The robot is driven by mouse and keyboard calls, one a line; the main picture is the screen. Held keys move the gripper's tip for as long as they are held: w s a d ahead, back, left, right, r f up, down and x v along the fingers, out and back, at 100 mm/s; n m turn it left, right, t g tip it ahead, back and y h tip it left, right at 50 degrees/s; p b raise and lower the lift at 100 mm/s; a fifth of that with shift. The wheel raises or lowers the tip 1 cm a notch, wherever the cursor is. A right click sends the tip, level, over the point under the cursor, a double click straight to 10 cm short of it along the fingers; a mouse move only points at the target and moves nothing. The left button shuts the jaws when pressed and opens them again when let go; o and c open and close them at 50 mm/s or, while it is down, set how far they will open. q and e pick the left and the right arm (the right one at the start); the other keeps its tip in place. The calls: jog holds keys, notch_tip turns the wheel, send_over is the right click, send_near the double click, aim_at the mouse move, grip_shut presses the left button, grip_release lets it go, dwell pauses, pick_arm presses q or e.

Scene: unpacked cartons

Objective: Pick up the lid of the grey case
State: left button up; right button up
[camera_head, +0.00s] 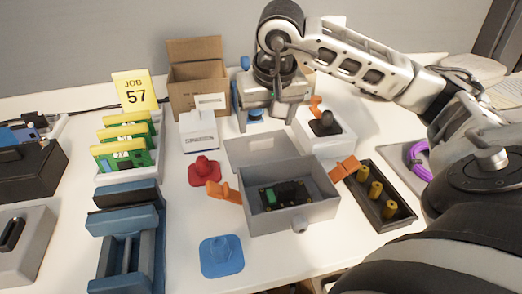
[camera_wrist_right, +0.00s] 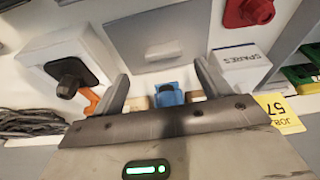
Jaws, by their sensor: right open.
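The grey case (camera_head: 290,218) stands open at the middle of the table, with a dark part and a green piece inside. Its grey lid (camera_head: 285,152), with a pale label, lies behind the case at its back edge; I cannot tell whether it is attached. In the right wrist view the lid (camera_wrist_right: 140,32) is beyond the fingertips. My right gripper (camera_head: 266,118) is open above the table behind the lid. A small blue piece (camera_head: 256,115) shows between its fingers, also in the right wrist view (camera_wrist_right: 168,95), apparently untouched. My left gripper is not in view.
Orange pieces (camera_head: 223,191) flank the case. A red knob piece (camera_head: 204,172), a white spares box (camera_head: 198,138) and a white box with black knob (camera_head: 325,124) stand nearby. A tray (camera_head: 399,216) with yellow pegs is right, a blue vise (camera_head: 130,225) left.

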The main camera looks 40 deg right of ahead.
aim_at(261, 138)
jog(key=x, duration=0.2)
jog(key=b+x, duration=0.1)
jog(key=x, duration=0.1)
jog(key=shift+a, duration=0.35)
jog(key=shift+w+d+f, duration=0.1)
jog(key=shift+w+f, duration=0.05)
jog(key=shift+f, duration=0.4)
jog(key=c, duration=1.1)
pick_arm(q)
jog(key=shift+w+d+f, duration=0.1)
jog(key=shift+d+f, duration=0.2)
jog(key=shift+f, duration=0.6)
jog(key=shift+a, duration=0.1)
pick_arm(e)
jog(key=shift+r, duration=0.15)
